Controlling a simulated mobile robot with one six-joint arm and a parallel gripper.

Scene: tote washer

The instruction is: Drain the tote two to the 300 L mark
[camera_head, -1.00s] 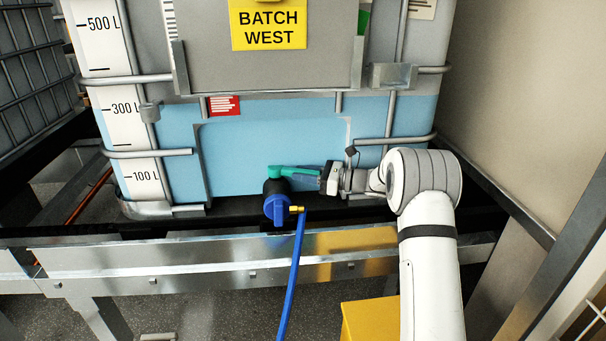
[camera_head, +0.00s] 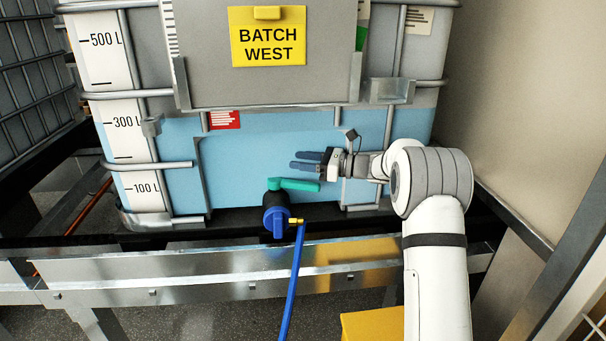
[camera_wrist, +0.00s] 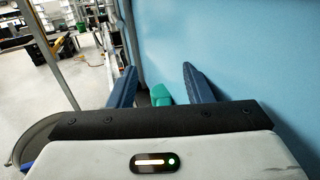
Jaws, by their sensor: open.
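The tote (camera_head: 255,150) is a caged tank with a yellow BATCH WEST sign (camera_head: 268,45). Its blue liquid stands close to the 300 L mark on the white scale (camera_head: 122,135); I cannot tell the exact level. A teal valve lever (camera_head: 295,185) lies level, pointing right from the black and blue outlet (camera_head: 276,215). A blue hose (camera_head: 294,275) hangs from the outlet's brass fitting. My gripper (camera_head: 297,160) is open and empty, just above the lever and apart from it. In the wrist view, the lever (camera_wrist: 160,94) shows between the dark blue fingers.
A metal rail (camera_head: 200,265) runs along the front below the tote. A yellow box (camera_head: 370,325) stands low beside my arm. Cage bars (camera_head: 388,130) are close to my gripper. Another caged tote (camera_head: 35,70) is at the left, and a beige wall (camera_head: 510,100) at the right.

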